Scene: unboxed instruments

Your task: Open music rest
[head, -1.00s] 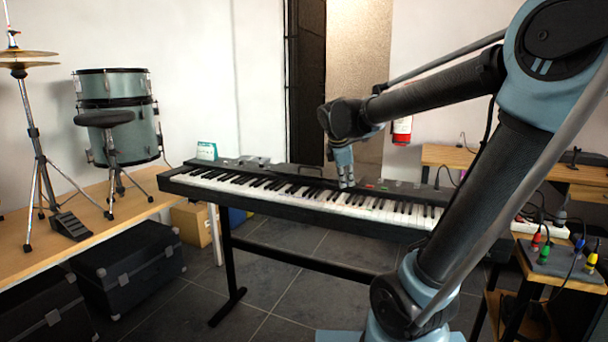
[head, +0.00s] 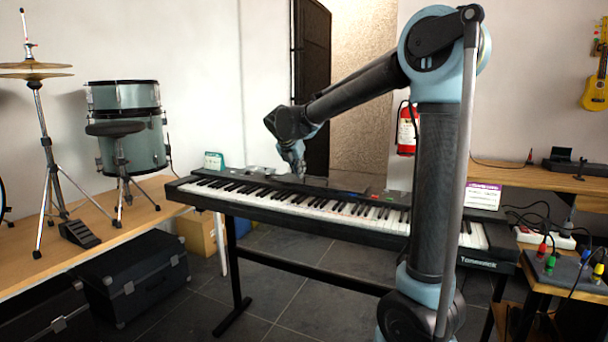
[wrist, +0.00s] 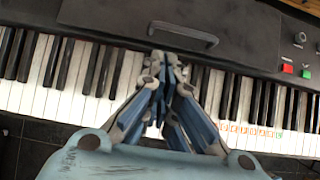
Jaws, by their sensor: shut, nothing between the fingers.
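The keyboard (head: 330,208) stands on a black stand in the middle of the head view. In the wrist view, its dark top panel (wrist: 110,18) lies beyond the white and black keys. A grey bar-shaped handle (wrist: 183,35) is on that panel, just past my fingertips; I take it to be part of the music rest, lying flat. My gripper (wrist: 165,62) is shut and empty, above the back of the keys and close to the handle. I cannot tell whether it touches. In the head view my gripper (head: 299,172) is over the back edge of the keyboard.
Red and green buttons (wrist: 297,70) are on the panel right of the handle. A drum set (head: 125,125) stands on a wooden bench at left. A fire extinguisher (head: 407,130) hangs on the wall. A small table with coloured plugs (head: 550,265) is at right.

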